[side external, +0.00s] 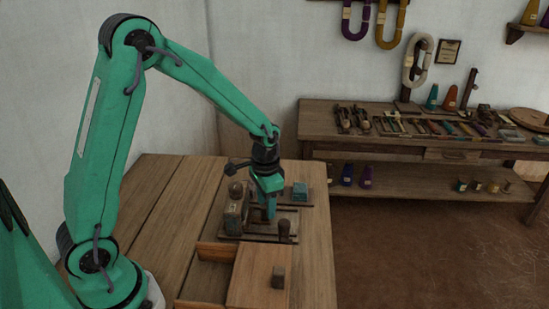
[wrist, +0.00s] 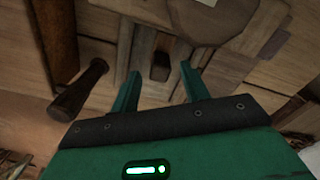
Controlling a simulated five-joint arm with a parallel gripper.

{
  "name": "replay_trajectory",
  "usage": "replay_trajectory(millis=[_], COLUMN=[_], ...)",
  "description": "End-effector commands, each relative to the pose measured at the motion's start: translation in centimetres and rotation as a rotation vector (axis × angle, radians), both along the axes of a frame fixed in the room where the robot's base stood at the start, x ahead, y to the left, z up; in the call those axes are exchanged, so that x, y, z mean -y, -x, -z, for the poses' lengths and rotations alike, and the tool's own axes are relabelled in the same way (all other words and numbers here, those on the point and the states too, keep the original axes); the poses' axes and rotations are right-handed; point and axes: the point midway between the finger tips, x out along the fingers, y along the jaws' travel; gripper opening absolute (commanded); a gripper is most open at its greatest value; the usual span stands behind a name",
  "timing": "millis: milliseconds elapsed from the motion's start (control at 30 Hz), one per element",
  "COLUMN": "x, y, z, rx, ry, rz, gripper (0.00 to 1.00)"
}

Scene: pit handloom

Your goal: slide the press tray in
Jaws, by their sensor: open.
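My gripper (side external: 268,214) points down over a low wooden assembly (side external: 292,208) on the near table. In the wrist view its two green fingers (wrist: 158,76) are apart, with a small dark block (wrist: 161,65) showing between and beyond their tips. I cannot tell whether either finger touches it. The block stands on a pale wooden piece (wrist: 145,42), which may be the press tray; its outline is partly cut off. In the side view my gripper hides the middle of the assembly, so how far in the tray sits cannot be told.
A dark upright post (side external: 284,231) stands close to my gripper; a dark handle-like peg (wrist: 80,91) shows left of the fingers. A wooden box (side external: 252,270) with a small block on top lies nearer the camera. A blue block (side external: 300,191) sits behind. The table's left part is clear.

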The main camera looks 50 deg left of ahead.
Motion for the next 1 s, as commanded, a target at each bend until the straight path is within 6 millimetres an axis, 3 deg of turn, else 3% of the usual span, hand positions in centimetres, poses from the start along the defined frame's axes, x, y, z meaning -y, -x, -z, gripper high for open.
replay_trajectory(millis=[500, 1000], x=[0.0, 0.0], y=[0.0, 0.0], z=[-3.3, -3.8], rx=[0.001, 0.001], ry=[0.000, 0.000], rz=[0.000, -0.001], gripper=[0.45, 0.45])
